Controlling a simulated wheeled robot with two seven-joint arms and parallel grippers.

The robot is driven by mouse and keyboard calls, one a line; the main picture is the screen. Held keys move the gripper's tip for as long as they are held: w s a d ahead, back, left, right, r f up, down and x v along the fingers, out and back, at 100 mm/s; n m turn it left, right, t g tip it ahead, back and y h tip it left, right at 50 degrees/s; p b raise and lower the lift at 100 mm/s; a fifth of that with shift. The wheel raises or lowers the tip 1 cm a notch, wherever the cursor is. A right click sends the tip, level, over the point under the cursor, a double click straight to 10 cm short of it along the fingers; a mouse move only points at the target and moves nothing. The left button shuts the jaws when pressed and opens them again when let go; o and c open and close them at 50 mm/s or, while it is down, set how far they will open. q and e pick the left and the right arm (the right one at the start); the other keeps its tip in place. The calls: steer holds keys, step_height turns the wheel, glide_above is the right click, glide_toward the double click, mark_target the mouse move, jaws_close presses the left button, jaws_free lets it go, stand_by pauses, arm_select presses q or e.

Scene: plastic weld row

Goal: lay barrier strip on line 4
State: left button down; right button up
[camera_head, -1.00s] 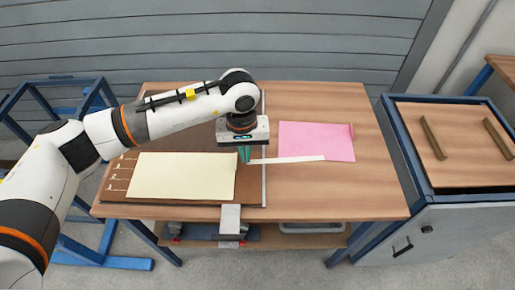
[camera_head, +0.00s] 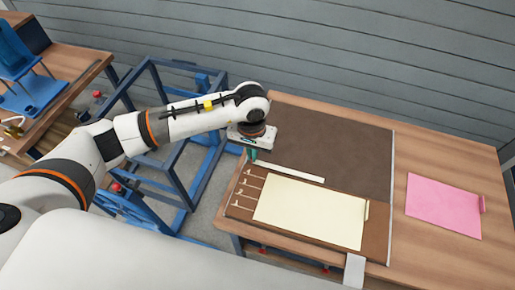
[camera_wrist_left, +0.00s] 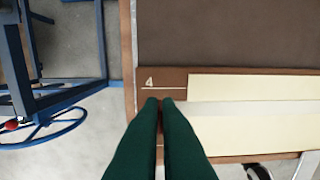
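My left gripper (camera_head: 251,155) is shut on the left end of a thin white barrier strip (camera_head: 295,173). The strip points right, along the far edge of a cream sheet (camera_head: 308,212) in the head view. In the left wrist view the green fingertips (camera_wrist_left: 160,103) are close together, and the strip (camera_wrist_left: 250,108) runs right across the cream sheet. The number 4 label with its white line (camera_wrist_left: 150,85) shows just beyond the fingertips on the brown board. The strip appears held above the board; the exact gap cannot be told. My right gripper is not in view.
The brown board (camera_head: 350,145) has several marked lines at its left edge. A pink sheet (camera_head: 443,206) lies to the right on the wooden table (camera_head: 465,150). A white clamp-like piece (camera_head: 354,270) sits at the front edge. Blue frames (camera_head: 165,165) stand left.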

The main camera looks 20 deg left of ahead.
arm_select(q)
steer(key=shift+s+d+f+b, duration=0.1)
steer(key=shift+d+f+b, duration=0.2)
steer(key=shift+f, duration=0.4)
steer(key=shift+a+f+b, duration=0.1)
steer(key=shift+f+b, duration=0.25)
steer(key=shift+f, duration=0.4)
steer(key=shift+f+b, duration=0.4)
steer(key=shift+f, duration=0.6)
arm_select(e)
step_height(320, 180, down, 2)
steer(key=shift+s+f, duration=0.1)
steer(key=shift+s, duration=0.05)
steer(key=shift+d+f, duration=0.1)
arm_select(q)
steer(key=shift+b, duration=0.35)
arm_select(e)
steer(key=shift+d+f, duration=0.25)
